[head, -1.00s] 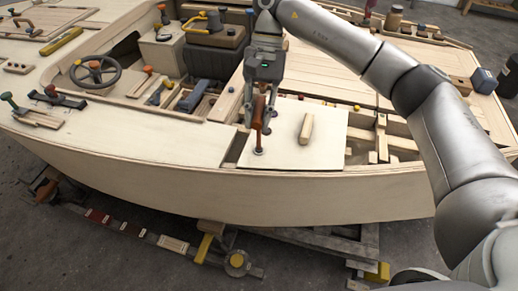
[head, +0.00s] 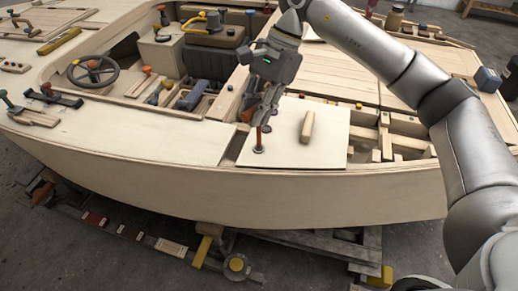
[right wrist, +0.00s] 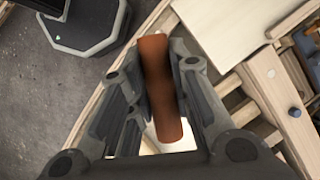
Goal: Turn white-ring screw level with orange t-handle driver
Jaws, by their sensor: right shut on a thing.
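My right gripper (head: 262,112) is shut on the orange t-handle driver (right wrist: 160,88). In the right wrist view the rust-orange handle lies between the two fingers. In the head view the fingers cover much of the handle, and the driver's shaft (head: 259,138) points down to the pale panel. The shaft's lower end meets the white-ring screw (head: 258,150) near the panel's front left corner. The ring is small here, and I cannot tell whether the screw is level. My left gripper is not in view.
A short wooden block (head: 307,127) lies on the pale panel (head: 325,150), right of the driver. Open framing (head: 385,140) lies right of the panel. A steering wheel (head: 92,71) and several tools are on the left deck. The front left deck (head: 130,130) is bare.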

